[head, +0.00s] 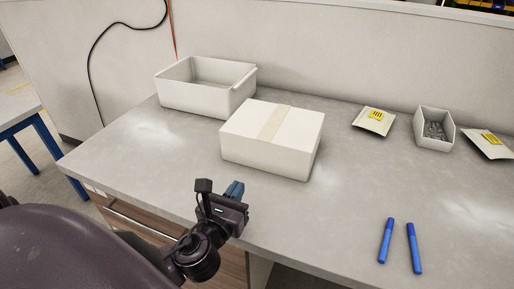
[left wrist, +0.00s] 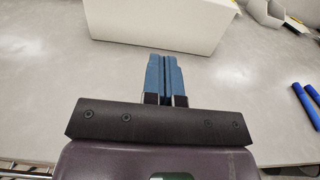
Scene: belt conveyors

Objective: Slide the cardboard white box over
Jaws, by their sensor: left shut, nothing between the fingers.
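The white cardboard box (head: 266,155) sits closed on the grey worktop, with a beige tape strip across its top. Its near side also shows at the top of the left wrist view (left wrist: 160,24). My left gripper (head: 235,189) is at the near edge of the worktop, in front of and slightly left of the box, apart from it. In the left wrist view its two blue fingers (left wrist: 164,75) are together with nothing between them, pointing at the box's near side. My right gripper is in neither view.
An open white bin (head: 178,97) stands behind and left of the box. At right are a padded packet (head: 370,124), a small bin of metal parts (head: 421,139) and another packet (head: 477,142). Two blue markers (head: 386,241) lie at front right.

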